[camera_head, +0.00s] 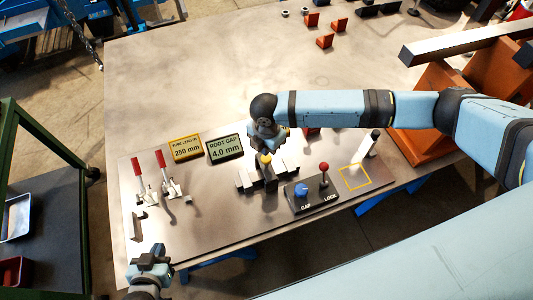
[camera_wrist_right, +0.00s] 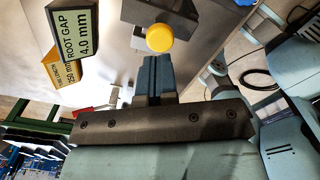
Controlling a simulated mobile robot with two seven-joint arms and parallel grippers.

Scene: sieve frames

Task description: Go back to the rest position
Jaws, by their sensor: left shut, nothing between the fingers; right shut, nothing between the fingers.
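My right arm reaches in from the right over the table in the head view. Its gripper (camera_head: 266,140) points down just above a yellow round knob (camera_head: 265,159) on a grey metal fixture. In the right wrist view the blue fingers (camera_wrist_right: 157,65) are together and empty, with the yellow knob (camera_wrist_right: 159,38) just past their tips; I cannot tell whether they touch. My left gripper (camera_head: 150,256) is at the lower left, by the table's front edge. It is shut and holds nothing.
A board on the table carries red-handled toggle clamps (camera_head: 162,160), a "ROOT GAP 4.0 mm" display (camera_head: 225,148), a "250 mm" display (camera_head: 185,148), and a control box (camera_head: 312,196) with blue knob and red lever. An orange stand (camera_head: 425,130) is at right. The table's back left is clear.

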